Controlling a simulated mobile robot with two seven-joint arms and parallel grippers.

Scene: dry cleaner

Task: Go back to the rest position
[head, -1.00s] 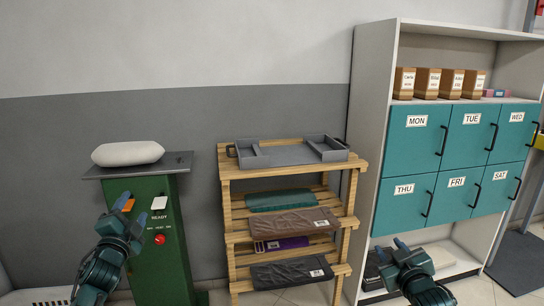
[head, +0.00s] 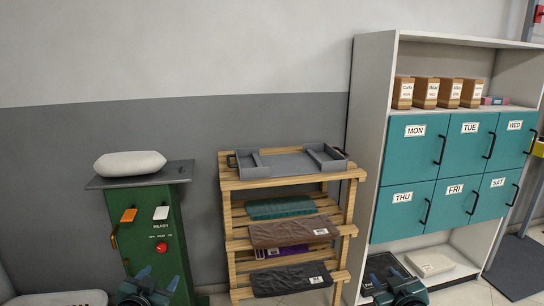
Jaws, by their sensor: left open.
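My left gripper (head: 158,279) is low at the bottom edge of the head view, in front of the green machine (head: 168,210). Its fingers are apart and nothing shows between them. My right gripper (head: 386,276) is low at the bottom edge, in front of the cabinet's lower shelf. Its two fingers stand apart and it looks empty. Most of both arms is out of the picture.
The green machine has an orange and a white switch, a red button and a white bundle (head: 130,163) on top. A wooden rack (head: 232,185) holds a grey tray (head: 290,163) and folded garments. A cabinet (head: 372,130) with teal day-labelled doors stands right.

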